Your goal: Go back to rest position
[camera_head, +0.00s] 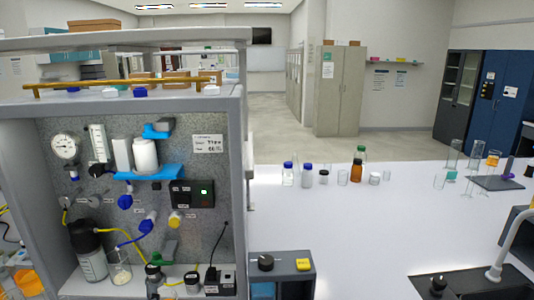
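Neither of my grippers shows in the head view, and no part of my arms can be made out. The membrane rig (237,150) stands close on the left. Its speckled back panel (95,215) carries a round gauge (65,147), a white cylinder (145,154) on a blue bracket (150,174), blue and yellow knobs, and a dark box with a green light (192,194). A dark-capped bottle (90,255) and a glass beaker (119,270) stand at its foot.
A white bench (360,225) extends right, mostly clear in the middle. Blue-capped bottles (307,175) and an amber bottle (356,172) stand along its back. A grey device (292,270) is in front; a sink (470,286) with a tap (508,245) is at lower right.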

